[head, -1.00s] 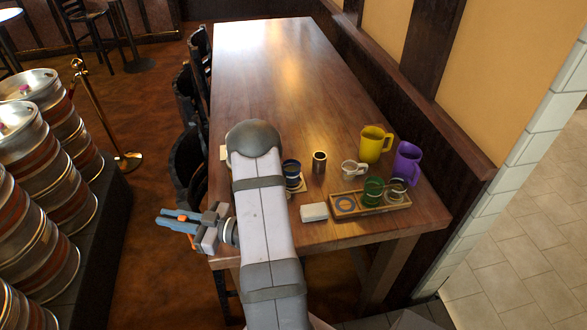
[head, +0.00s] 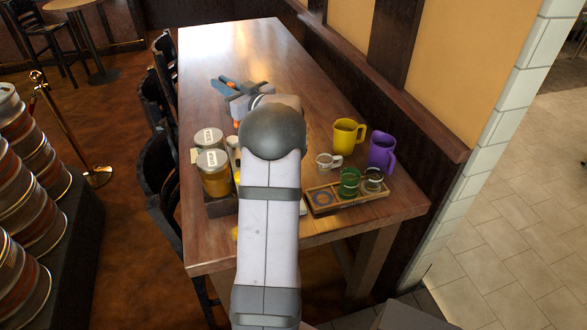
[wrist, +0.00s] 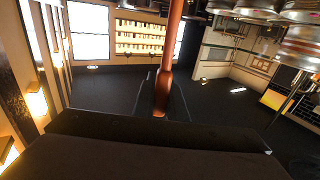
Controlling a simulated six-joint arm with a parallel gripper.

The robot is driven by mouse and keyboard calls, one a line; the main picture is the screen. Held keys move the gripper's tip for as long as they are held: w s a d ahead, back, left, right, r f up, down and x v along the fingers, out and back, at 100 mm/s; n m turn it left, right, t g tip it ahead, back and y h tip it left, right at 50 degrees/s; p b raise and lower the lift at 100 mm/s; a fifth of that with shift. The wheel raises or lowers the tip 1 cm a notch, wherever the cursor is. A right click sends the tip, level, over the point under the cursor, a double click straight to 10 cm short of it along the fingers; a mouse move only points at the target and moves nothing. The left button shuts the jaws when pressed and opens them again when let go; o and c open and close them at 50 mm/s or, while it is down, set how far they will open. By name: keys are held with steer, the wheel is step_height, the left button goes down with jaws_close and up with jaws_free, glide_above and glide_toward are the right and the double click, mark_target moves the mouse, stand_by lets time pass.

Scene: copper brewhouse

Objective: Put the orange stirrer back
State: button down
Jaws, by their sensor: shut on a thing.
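The orange stirrer (wrist: 172,45) shows in the wrist view as a long reddish-orange rod. It runs from the top edge down between my two dark fingers. My gripper (head: 222,88) is shut on it. Most of the stirrer is hard to make out there.
A yellow mug (head: 346,138), a purple mug (head: 381,153) and a small clear mug (head: 326,162) stand at the right. A wooden tray (head: 352,202) there holds a green glass (head: 349,184) and a clear glass (head: 373,181). The far table (head: 240,45) is bare.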

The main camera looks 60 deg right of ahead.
steer(key=s+d+f+m+g+h+b, duration=0.1)
steer(key=s+d+f+m+g+h, duration=0.2)
steer(key=s+d+f, duration=0.4)
steer(key=s+d+f+m+g+h+b, duration=0.1)
steer(key=s+d+f+m+g+h, duration=0.15)
steer(key=s+d+h, duration=0.45)
step_height(320, 180, down, 11)
steer(key=w+d+y+p, duration=0.1)
steer(key=y, duration=0.1)
steer(key=shift+w+t, duration=0.2)
steer(key=shift+t, duration=0.25)
steer(key=shift+d+m, duration=0.1)
steer(key=shift+m, duration=0.15)
steer(key=shift+f, duration=0.15)
steer(key=c, duration=1.8)
jaws_free()
steer(key=shift+o, duration=0.2)
steer(key=shift+r, duration=0.25)
steer(key=b+v, duration=0.1)
steer(key=v, duration=1.1)
